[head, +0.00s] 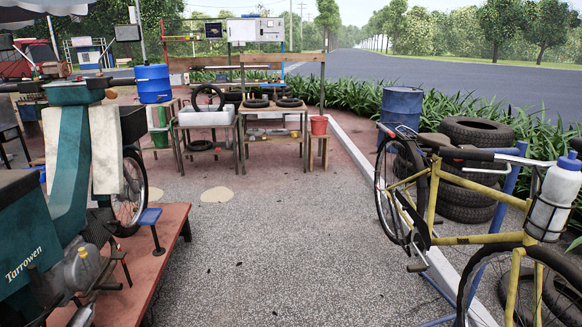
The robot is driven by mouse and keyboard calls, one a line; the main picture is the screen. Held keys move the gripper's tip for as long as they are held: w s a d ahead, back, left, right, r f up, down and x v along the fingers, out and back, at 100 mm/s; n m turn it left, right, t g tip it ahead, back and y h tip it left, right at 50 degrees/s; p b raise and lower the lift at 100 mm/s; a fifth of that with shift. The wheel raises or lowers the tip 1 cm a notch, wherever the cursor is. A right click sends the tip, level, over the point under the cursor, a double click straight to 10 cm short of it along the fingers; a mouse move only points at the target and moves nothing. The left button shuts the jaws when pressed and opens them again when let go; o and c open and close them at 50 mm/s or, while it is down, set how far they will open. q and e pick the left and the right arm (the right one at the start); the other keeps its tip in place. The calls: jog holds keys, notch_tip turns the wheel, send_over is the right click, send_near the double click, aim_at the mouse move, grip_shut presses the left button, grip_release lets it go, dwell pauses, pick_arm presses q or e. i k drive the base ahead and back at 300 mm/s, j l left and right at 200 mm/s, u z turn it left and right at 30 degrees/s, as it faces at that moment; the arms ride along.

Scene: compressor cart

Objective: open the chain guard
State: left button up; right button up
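A yellow bicycle (434,197) stands at the right, held near a blue stand (511,180). A narrow dark piece (413,219) runs beside its far wheel toward the pedal; it may be the chain guard, but it is too small to tell whether it is open or shut. A green moped (70,165) stands on a red platform (158,250) at the left; I cannot make out a chain guard on it. Neither of my grippers is in the head view.
Stacked tyres (477,132) and a blue drum (401,106) stand behind the bicycle. A workbench (273,108) with tyres, a white basin (206,116) and a red bucket (319,125) are at the back. The gravel ground (275,230) between moped and bicycle is clear.

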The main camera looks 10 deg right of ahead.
aim_at(422, 227)
jog(key=i+z, duration=0.2)
jog(key=i, duration=0.2)
jog(key=i+j+z, duration=0.15)
jog(key=i, duration=0.3)
jog(key=i+j+z, duration=0.2)
jog(key=i, duration=0.2)
jog(key=i+j+z, duration=0.2)
jog(key=i, duration=0.2)
